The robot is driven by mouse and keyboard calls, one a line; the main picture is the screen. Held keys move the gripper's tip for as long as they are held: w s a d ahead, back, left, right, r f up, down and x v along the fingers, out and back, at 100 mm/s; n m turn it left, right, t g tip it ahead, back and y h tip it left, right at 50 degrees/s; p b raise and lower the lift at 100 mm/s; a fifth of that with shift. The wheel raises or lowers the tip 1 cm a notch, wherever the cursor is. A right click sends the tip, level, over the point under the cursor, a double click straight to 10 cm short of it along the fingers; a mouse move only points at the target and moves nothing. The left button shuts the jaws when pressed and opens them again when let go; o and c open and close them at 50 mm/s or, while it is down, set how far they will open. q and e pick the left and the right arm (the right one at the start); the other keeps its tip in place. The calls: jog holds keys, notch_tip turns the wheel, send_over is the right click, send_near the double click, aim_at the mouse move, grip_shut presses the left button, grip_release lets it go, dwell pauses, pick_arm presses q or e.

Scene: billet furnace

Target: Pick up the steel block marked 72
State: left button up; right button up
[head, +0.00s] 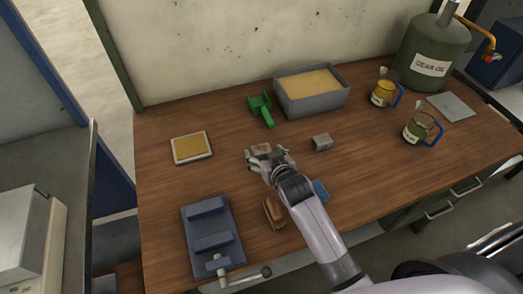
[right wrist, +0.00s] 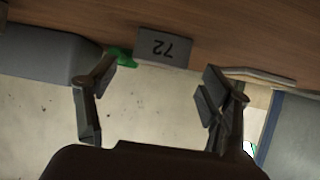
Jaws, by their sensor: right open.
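The steel block marked 72 (right wrist: 163,48) shows upside down in the right wrist view, ahead of my fingers and roughly midway between their tips. In the head view a small block (head: 262,149) sits at my right gripper, partly hidden by it, and seems to be the same one. My right gripper (head: 266,156) is open, low over the middle of the table. Its two fingers also show apart and empty in the right wrist view (right wrist: 158,82). Another grey steel block (head: 322,142) stands to the right of the gripper; I cannot read a mark on it. My left gripper is not in view.
A green scoop (head: 262,108) and a grey sand bin (head: 311,104) lie behind the gripper. A tray (head: 191,159) is at left, a blue vise (head: 212,238) at front left. A brown brush-like object (head: 273,212) lies near my arm. Jugs (head: 417,133) stand at right.

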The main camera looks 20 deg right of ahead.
aim_at(261, 148)
jog(key=shift+p+x, duration=0.4)
jog(key=shift+x, duration=1.7)
jog(key=shift+c, duration=0.2)
grip_shut()
jog(key=shift+w+r, duration=0.1)
jog(key=shift+r, duration=0.1)
